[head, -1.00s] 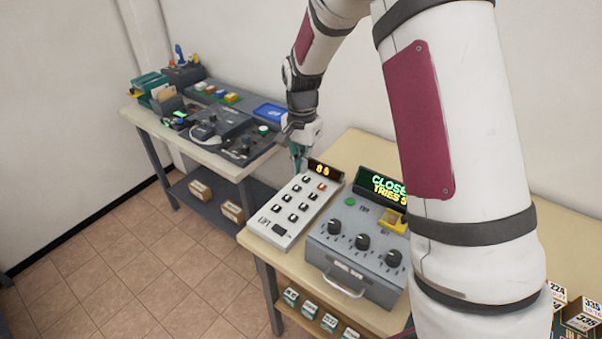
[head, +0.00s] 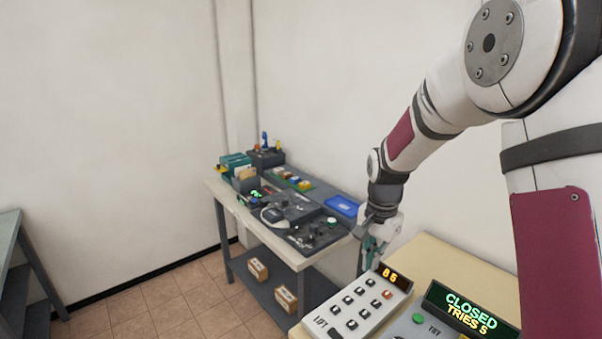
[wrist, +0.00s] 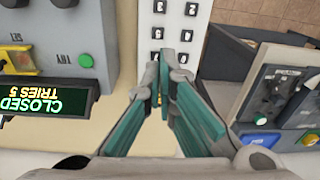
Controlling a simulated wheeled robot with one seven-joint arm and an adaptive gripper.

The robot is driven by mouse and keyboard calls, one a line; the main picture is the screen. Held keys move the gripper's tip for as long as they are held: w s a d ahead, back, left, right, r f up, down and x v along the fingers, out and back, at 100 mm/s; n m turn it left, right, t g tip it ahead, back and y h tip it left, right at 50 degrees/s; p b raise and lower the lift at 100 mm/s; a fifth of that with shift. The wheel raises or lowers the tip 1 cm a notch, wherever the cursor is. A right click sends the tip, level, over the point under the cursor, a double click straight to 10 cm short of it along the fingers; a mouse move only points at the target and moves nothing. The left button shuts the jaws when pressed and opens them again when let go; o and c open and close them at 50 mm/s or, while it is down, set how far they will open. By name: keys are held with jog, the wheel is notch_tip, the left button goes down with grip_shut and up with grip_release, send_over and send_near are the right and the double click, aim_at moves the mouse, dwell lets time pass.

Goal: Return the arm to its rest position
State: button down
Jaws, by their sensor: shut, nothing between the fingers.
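My gripper (head: 371,262) is at the end of my arm in the head view, above the back edge of the near table, close behind the white keypad box (head: 362,308). In the wrist view the teal fingers of my gripper (wrist: 163,62) are together with nothing between them. They point toward the keypad (wrist: 172,30) and overlap its display end, so part of the box is hidden. I cannot tell the exact gap between fingertips and keypad. The keypad display reads 86 in the head view.
The grey dial box (head: 425,325) with its display "CLOSED TRIES 5" (head: 466,312) stands beside the keypad. Another table (head: 325,260) with devices and a blue tray (head: 343,206) stands behind. A table edge (head: 10,235) shows at far left. Floor between is clear.

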jog(key=s+r+n+t, duration=0.3)
jog(key=s+r+n, duration=0.2)
jog(key=s+r, duration=0.95)
jog(key=s+r+n+t, duration=0.2)
jog(key=s+r+n, duration=0.2)
jog(key=s, duration=0.9)
jog(key=shift+s+a+r+n, duration=0.15)
jog(key=shift+a+r+n, duration=0.05)
jog(key=shift+a+n, duration=0.25)
